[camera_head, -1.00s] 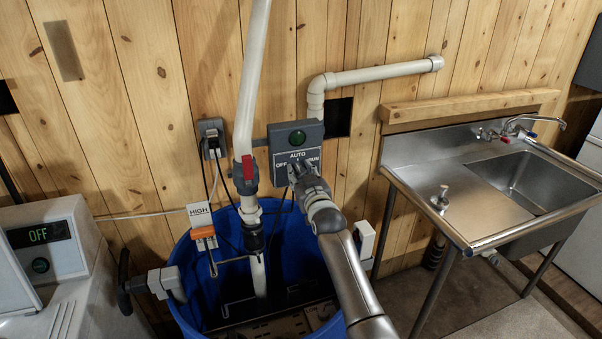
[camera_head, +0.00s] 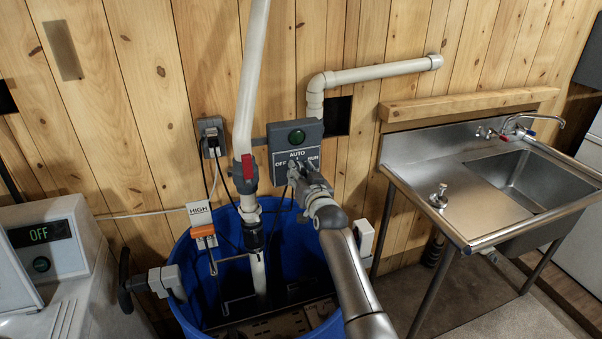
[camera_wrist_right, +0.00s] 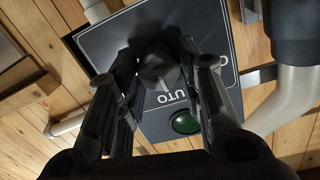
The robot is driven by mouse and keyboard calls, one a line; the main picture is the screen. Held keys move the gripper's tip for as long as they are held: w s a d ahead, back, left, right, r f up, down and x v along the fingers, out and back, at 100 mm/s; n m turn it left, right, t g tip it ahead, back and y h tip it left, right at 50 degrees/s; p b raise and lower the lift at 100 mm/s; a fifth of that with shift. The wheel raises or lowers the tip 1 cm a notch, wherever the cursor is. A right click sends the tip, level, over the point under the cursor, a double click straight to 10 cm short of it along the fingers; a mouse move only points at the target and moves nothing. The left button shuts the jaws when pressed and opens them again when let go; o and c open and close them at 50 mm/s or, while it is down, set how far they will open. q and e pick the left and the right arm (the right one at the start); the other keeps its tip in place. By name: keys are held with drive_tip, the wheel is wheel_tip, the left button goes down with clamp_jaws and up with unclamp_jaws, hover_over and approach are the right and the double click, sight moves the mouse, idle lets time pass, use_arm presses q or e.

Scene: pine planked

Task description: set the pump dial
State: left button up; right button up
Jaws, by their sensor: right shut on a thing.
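The pump control box (camera_head: 294,139) is grey, mounted on the wall above the blue tank, with a green lamp (camera_head: 296,137) and the labels OFF, AUTO and RUN. My right gripper (camera_head: 298,169) is at the dial on its lower face and hides most of it. In the right wrist view, the dark dial (camera_wrist_right: 156,70) sits between the two fingers of my right gripper (camera_wrist_right: 158,62), which are shut on it. The box face (camera_wrist_right: 110,42) appears upside down there, with AUTO below the dial. My left gripper is out of view.
The blue tank (camera_head: 188,258) stands below the box. A white pipe (camera_head: 250,80) with a red-handled valve (camera_head: 247,170) runs down beside it. A steel sink (camera_head: 465,185) is to the right. A grey machine (camera_head: 50,245) reading OFF stands at left.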

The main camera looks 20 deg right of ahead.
drive_tip(key=shift+f, duration=0.1)
drive_tip(key=o, duration=1)
drive_tip(key=shift+o, duration=0.2)
drive_tip(key=shift+s, duration=0.1)
drive_tip(key=s, duration=1.1)
drive_tip(key=shift+s+r, duration=0.4)
drive_tip(key=shift+r, duration=0.05)
drive_tip(key=shift+f, duration=0.1)
